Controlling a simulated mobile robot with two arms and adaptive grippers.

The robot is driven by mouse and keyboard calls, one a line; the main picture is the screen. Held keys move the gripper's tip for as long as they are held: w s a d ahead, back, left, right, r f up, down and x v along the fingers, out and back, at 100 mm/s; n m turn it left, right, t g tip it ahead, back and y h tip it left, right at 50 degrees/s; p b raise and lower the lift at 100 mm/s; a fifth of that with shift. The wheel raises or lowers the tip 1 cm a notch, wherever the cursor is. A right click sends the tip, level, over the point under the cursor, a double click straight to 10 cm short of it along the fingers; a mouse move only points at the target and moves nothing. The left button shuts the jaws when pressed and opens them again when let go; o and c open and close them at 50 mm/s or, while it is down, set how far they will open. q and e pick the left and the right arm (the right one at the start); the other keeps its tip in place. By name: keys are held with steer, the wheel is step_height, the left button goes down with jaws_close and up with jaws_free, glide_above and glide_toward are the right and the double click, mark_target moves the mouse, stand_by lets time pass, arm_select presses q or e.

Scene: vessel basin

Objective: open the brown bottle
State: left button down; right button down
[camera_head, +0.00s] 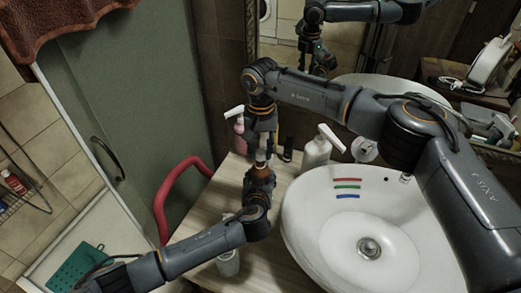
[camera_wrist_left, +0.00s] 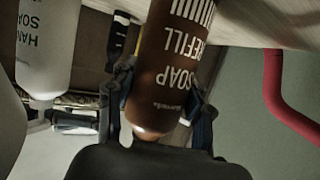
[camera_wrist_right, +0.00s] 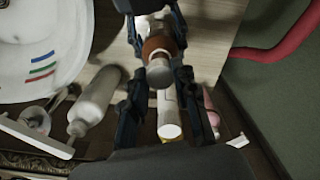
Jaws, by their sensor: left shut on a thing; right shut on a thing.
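The brown bottle (camera_head: 262,172) stands upright on the wooden counter, left of the sink. My left gripper (camera_head: 257,187) is shut around its body from the front. The left wrist view shows the brown bottle (camera_wrist_left: 175,70) between the fingers, with "SOAP REFILL" lettering. My right gripper (camera_head: 261,146) reaches down from above and is shut on the pale cap (camera_head: 260,156) at the bottle's top. In the right wrist view the grey cap (camera_wrist_right: 160,73) sits between the right fingers, with the brown bottle (camera_wrist_right: 158,45) beyond it. The fingers partly hide the bottle.
A pink pump bottle (camera_head: 239,132) and a white soap bottle (camera_head: 317,152) stand close behind. The white basin (camera_head: 318,225) with three coloured strips is to the right. A red curved rail (camera_head: 165,196) is left.

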mark_target(261, 152)
arm_select(q)
steer(key=shift+f, duration=0.1)
arm_select(e)
steer(key=shift+r, duration=2)
arm_select(q)
steer(key=shift+c, duration=2.4)
jaws_free()
